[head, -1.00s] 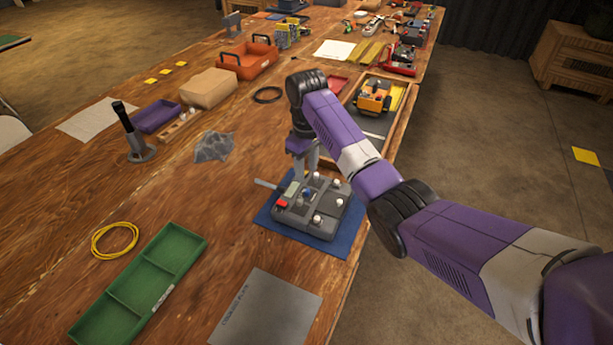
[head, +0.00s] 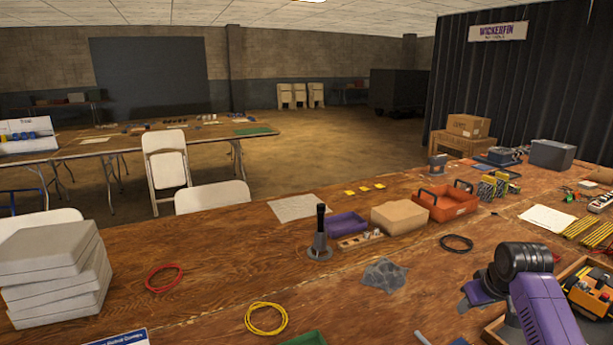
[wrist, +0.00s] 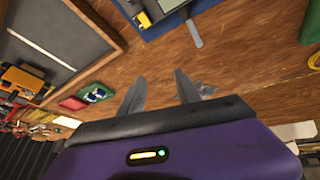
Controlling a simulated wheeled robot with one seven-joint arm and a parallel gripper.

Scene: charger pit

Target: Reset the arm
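My arm (head: 545,310), purple and grey with a black joint, rises at the lower right of the head view. My gripper (wrist: 158,80) shows in the wrist view with its two grey fingers apart and bare wood seen between them. It is open and holds nothing. In the head view its fingers are mostly hidden or cut off. Beyond the fingers in the wrist view, a blue mat (wrist: 126,30) carries a dark grey device (wrist: 160,8), cut off by the top edge. The fingers are apart from both.
On the workbench (head: 215,270) stand a black-handled upright tool (head: 320,238), an orange tray (head: 446,203), a tan block (head: 400,217) and a stack of pale boxes (head: 55,268). A wood-framed tray (wrist: 62,40) with an orange toy vehicle (head: 592,290) lies close to my arm.

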